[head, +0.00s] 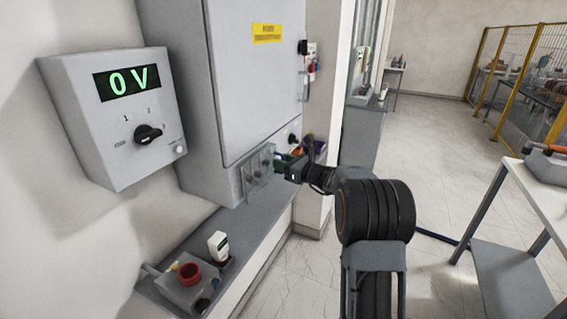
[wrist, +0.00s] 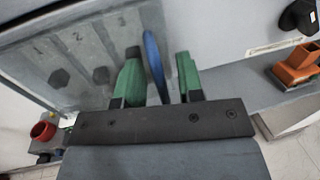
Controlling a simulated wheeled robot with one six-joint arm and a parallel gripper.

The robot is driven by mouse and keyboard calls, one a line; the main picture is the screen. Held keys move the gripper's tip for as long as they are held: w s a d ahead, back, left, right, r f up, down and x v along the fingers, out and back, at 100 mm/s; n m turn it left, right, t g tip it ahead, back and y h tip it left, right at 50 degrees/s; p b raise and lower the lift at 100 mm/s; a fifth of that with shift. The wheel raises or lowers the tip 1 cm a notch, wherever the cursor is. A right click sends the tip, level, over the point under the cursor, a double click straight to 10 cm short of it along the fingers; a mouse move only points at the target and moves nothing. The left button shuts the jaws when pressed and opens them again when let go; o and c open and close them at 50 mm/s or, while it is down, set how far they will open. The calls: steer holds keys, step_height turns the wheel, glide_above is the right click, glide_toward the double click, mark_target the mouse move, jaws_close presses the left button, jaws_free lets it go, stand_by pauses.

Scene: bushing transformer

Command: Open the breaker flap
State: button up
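The breaker flap (head: 256,178) is a clear cover at the bottom of the grey cabinet front. In the wrist view the flap (wrist: 65,55) covers dark breaker knobs marked 1 and 2. A blue tab (wrist: 153,60) stands out at the flap's right edge. My gripper (head: 283,163) is at the right side of the flap. In the wrist view my gripper (wrist: 168,75) has its green fingers apart, with the blue tab between them. The tab is close to the left finger, with a clear gap to the right finger. The flap looks closed.
A voltage box (head: 120,115) reading 0 V hangs on the left wall. Below the cabinet is a grey ledge (head: 250,228) with a red-topped device (head: 190,273) and a white meter (head: 218,246). An orange holder (wrist: 297,65) is to the right. A table (head: 525,180) stands at the right.

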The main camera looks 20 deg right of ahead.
steer(key=shift+c, duration=0.3)
jaws_close()
steer(key=shift+d, duration=0.15)
